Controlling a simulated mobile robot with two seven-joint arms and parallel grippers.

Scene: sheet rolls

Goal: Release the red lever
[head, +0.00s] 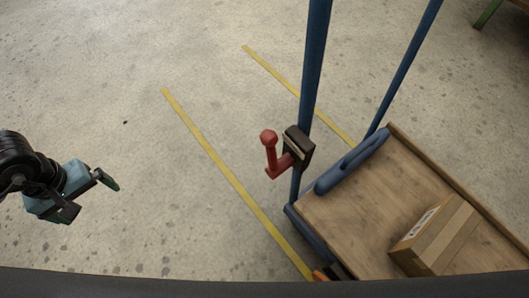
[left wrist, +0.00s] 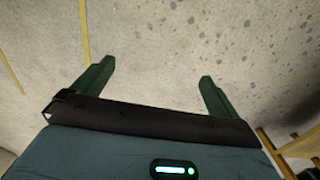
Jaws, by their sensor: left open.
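The red lever (head: 270,152) is mounted on a dark box on a blue post of the cart, in the middle of the head view. Its handle points up and ends in a round knob. My left gripper (head: 94,195) is at the left of the head view, well apart from the lever, with a wide gap of floor between them. In the left wrist view, its two green fingers (left wrist: 155,82) are spread apart with only concrete floor between them. The lever does not show clearly in the left wrist view. My right gripper is not in view.
A cart with a wooden deck (head: 345,215) and blue posts (head: 314,60) stands at the right. A cardboard box (head: 435,235) lies on its deck. Yellow lines (head: 225,172) mark the floor. The floor between my left gripper and the lever is clear.

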